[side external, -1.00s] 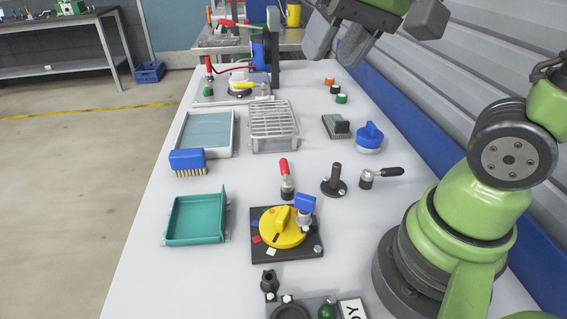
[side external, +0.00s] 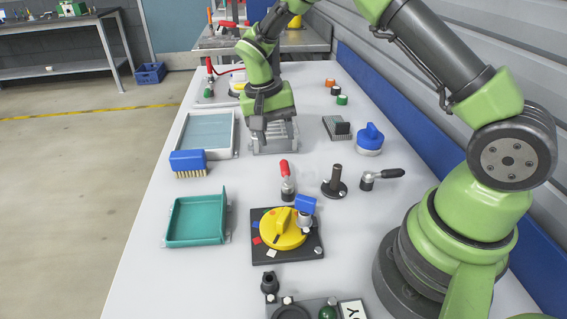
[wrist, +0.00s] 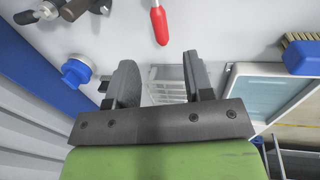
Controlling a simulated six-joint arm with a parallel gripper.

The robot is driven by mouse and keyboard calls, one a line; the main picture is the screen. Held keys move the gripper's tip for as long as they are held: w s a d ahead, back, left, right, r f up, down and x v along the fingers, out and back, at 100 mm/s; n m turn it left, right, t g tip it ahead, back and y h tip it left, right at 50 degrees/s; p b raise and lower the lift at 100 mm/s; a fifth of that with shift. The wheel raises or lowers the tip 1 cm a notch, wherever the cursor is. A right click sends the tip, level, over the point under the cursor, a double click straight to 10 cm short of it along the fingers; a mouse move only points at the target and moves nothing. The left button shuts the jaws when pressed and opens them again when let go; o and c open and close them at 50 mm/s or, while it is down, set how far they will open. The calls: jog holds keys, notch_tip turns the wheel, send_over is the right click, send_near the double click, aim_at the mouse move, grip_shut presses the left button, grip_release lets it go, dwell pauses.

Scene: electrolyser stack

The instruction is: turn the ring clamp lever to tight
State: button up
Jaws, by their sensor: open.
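Two levers stand on the bench, and I cannot tell for sure which is the ring clamp lever. One has a red handle (side external: 285,169) pointing up and away from the side camera; its red tip (wrist: 158,24) is at the top of the wrist view. The other has a black handle (side external: 388,173) pointing right on a metal base; a dark handle (wrist: 25,17) shows at the wrist view's upper left. My gripper (side external: 262,132) is open and empty, fingers down over the slatted grey rack, apart from both levers. Between its fingertips (wrist: 162,78) the rack shows.
The slatted rack (side external: 289,140) is partly hidden by my gripper. A blue-handled brush (side external: 188,160), a teal tray (side external: 197,222), a yellow dial (side external: 270,238), a black post (side external: 335,180) and a blue-topped knob (side external: 370,138) stand around. Bare white bench lies between them.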

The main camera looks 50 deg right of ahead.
aim_at(284, 166)
jog(key=f, duration=0.5)
jog(key=s+d+f, duration=0.1)
jog(key=f, duration=0.2)
jog(key=shift+s+d+f, duration=0.1)
grip_shut()
